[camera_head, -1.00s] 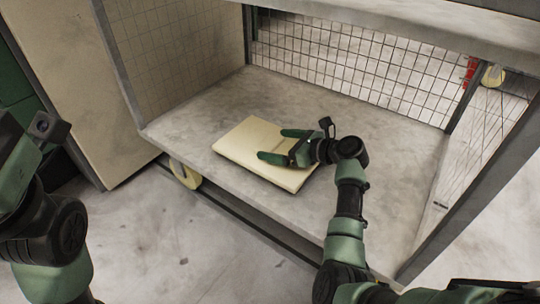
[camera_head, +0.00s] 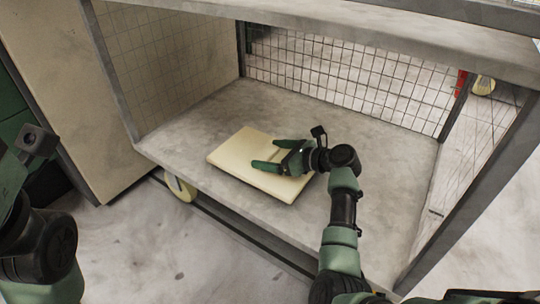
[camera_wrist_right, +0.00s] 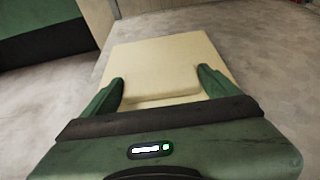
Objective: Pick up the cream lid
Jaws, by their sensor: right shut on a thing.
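The cream lid (camera_head: 235,150) is a flat, pale slab on the grey lower shelf of a wire-sided cart. My right gripper (camera_head: 265,154) is over its right part, with the green fingers pointing left across its top. In the right wrist view, the lid (camera_wrist_right: 165,50) stretches out ahead, and the fingers (camera_wrist_right: 160,78) sit on either side of a raised part of it, shut on it. The lid appears to lie flat on the shelf; I cannot tell whether there is a gap beneath it. My left arm is at the left edge, its fingers outside the picture.
The shelf (camera_head: 365,120) has free room around the lid. A wire mesh wall (camera_head: 340,75) closes the back, an upper shelf (camera_head: 400,45) hangs above, and a frame post (camera_head: 475,190) stands at the right. A cream panel (camera_head: 75,110) stands at the left.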

